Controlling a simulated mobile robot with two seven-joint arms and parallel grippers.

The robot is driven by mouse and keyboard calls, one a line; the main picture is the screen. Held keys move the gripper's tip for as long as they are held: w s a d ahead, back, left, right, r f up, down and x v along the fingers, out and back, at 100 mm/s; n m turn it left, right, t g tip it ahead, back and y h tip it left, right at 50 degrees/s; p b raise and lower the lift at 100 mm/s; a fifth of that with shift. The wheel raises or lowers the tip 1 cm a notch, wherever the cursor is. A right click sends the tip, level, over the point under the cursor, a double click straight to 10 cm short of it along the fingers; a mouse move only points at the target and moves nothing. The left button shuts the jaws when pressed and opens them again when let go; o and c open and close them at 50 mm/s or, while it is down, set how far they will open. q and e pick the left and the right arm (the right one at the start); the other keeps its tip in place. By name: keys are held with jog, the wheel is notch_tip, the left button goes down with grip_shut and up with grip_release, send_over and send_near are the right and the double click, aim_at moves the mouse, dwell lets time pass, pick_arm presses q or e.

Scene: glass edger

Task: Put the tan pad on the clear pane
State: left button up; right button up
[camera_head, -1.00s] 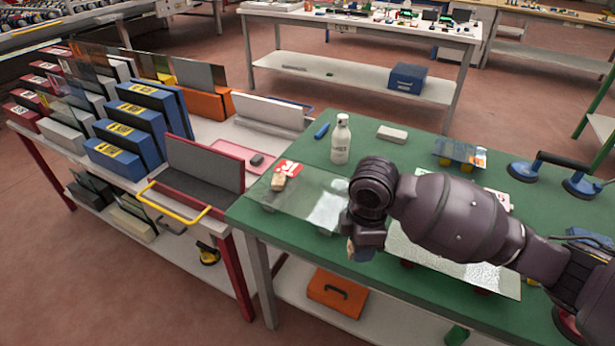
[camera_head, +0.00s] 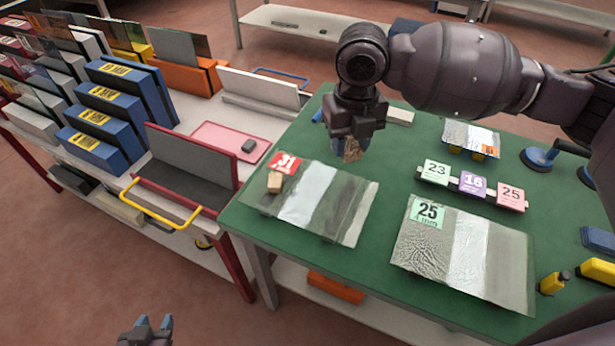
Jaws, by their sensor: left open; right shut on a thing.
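The clear pane (camera_head: 354,204) lies on the left part of the green table, with a red numbered card (camera_head: 284,163) and a small tan block (camera_head: 275,182) at its left end. My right gripper (camera_head: 352,148) is shut on a mottled tan pad (camera_head: 352,152), mostly hidden between its fingers. In the picture it is just beyond the pane's back edge; its height above the table is hard to tell. My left gripper (camera_head: 146,326) is open and empty at the bottom edge of the view, over the floor, away from the table.
A textured pane (camera_head: 430,250) with a green card lies at the right. Numbered cards (camera_head: 473,184), a small pane (camera_head: 470,134) and a blue suction lifter (camera_head: 538,158) are behind it. A rack table with a yellow-handled holder (camera_head: 165,213) adjoins at left.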

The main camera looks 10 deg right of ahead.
jog(key=shift+w+r+n, duration=0.25)
jog(key=shift+n, duration=0.05)
jog(key=shift+w+f, duration=0.1)
jog(key=b, duration=0.1)
send_over(339, 210)
notch_tip(339, 210, down, 14)
jog(key=shift+f, duration=0.9)
jog(key=shift+f+b, duration=0.4)
jog(key=shift+f, duration=1.55)
pick_arm(q)
jog(key=shift+w+f, duration=0.25)
jog(key=shift+f, duration=0.7)
jog(key=shift+s+f, duration=0.1)
pick_arm(e)
jog(key=o, duration=0.9)
jog(key=shift+f, duration=0.1)
pick_arm(q)
jog(key=shift+s+f, duration=0.1)
jog(key=shift+s, duration=0.05)
